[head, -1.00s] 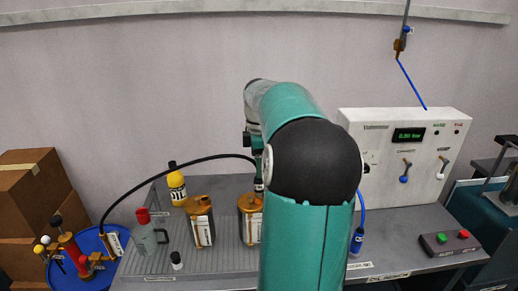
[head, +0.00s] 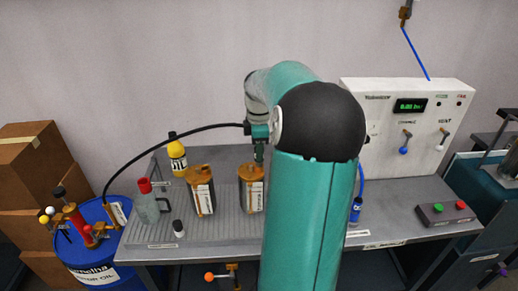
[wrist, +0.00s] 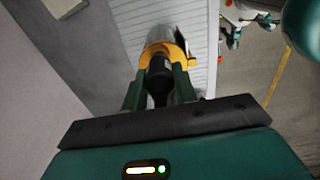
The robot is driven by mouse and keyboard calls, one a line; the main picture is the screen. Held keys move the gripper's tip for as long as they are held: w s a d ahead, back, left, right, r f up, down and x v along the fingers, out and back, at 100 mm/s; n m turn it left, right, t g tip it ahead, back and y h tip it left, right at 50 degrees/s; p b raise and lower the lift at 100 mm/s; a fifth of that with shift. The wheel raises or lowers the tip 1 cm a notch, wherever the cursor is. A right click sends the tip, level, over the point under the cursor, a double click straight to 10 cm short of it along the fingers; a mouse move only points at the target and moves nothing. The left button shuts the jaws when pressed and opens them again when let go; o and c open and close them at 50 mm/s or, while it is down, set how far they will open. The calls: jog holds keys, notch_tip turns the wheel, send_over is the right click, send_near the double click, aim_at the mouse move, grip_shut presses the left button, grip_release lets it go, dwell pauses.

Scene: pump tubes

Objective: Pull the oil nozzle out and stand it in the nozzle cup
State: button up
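The black oil nozzle (wrist: 159,78) shows in the wrist view between my two green fingers, upright over the brass-coloured top of a canister (wrist: 168,48). My gripper (wrist: 160,92) appears shut on it, with a finger against each side. In the head view my gripper (head: 260,152) is just above the right canister (head: 252,190), and its fingers hide most of the nozzle. A black hose (head: 180,133) arches from there to the blue drum. Whether the tip is inside the canister is hidden. A small black-and-white cup-like item (head: 178,228), possibly the nozzle cup, stands at the bench's front left.
A second canister (head: 201,190), a grey jug with a red top (head: 150,205) and a yellow bottle (head: 177,155) stand on the left of the bench. The blue drum (head: 95,250) is left of it. A white control panel (head: 405,125) and button box (head: 446,214) are right.

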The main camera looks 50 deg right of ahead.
jog(key=shift+o, duration=1.2)
grip_shut()
jog(key=shift+r, duration=0.7)
jog(key=shift+r, duration=1.9)
